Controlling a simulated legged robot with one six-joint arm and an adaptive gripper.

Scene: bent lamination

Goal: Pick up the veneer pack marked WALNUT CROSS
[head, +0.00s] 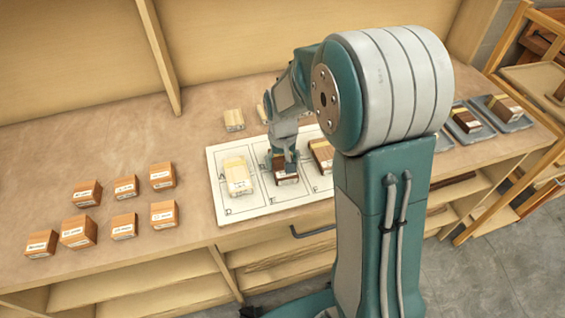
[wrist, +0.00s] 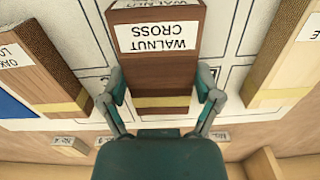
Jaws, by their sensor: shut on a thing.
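The dark brown veneer pack marked WALNUT CROSS (wrist: 155,70) fills the middle of the wrist view, its white label upside down and a yellow band near my gripper. My gripper (wrist: 163,92) has one finger on each side of the pack and is shut on it. In the head view, my gripper (head: 284,164) points down over the dark pack (head: 287,177) at the white lettered board (head: 262,208). My gripper partly hides the pack there. I cannot tell whether the pack touches the board or is slightly above it.
A pale pack (head: 238,175) stands left of it on the board, and a brown pack (head: 321,155) right. Several orange-brown labelled blocks (head: 123,227) stand on the left bench. Grey trays (head: 472,134) with dark packs are at right. My arm hides part of the bench.

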